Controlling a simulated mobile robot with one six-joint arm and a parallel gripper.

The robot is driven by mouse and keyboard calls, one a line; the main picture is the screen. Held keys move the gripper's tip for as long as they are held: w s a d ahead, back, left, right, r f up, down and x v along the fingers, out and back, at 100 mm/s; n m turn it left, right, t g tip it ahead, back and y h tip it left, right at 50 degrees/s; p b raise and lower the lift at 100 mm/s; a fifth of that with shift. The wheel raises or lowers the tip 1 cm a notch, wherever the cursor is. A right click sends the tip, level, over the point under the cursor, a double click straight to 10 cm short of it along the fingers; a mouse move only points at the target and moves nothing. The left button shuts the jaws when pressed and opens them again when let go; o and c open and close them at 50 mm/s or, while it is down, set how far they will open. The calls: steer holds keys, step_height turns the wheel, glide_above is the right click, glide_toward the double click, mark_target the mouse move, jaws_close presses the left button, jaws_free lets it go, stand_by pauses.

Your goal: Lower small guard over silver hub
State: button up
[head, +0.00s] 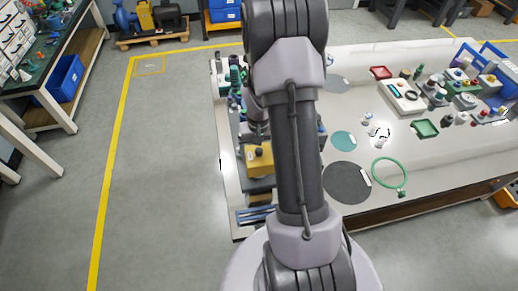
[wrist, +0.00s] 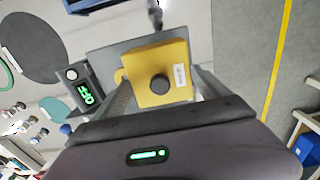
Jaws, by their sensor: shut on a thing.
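The small guard (wrist: 150,62) is a yellow box with a round black knob (wrist: 159,85) on top and a white label on its side. In the wrist view it sits between the two fingers of my gripper (wrist: 163,90), which is shut on it. In the head view the yellow guard (head: 259,160) shows left of my arm, above a grey base at the bench's left end. I cannot tell whether it touches the base. The silver hub cannot be made out; the guard may hide it.
A grey plate (wrist: 103,35) lies around and beyond the guard. A dark unit with a green display reading OFF (wrist: 84,94) stands close to its left. Round mats, including a dark one (head: 346,183), and a green ring (head: 389,177) lie on the bench to the right.

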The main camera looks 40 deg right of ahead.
mark_target(259, 157)
steer(key=shift+f, duration=0.1)
stand_by(0.3)
steer(key=shift+f+b, duration=0.95)
steer(key=shift+f, duration=0.05)
steer(key=shift+f, duration=0.1)
steer(key=shift+f+b, duration=0.6)
steer(key=shift+b, duration=0.05)
steer(key=shift+f+b, duration=0.95)
steer(key=shift+f, duration=0.1)
stand_by(0.8)
steer(key=o, duration=1.5)
step_height(259, 157, up, 9)
steer(key=p, duration=0.7)
steer(key=shift+r, duration=0.15)
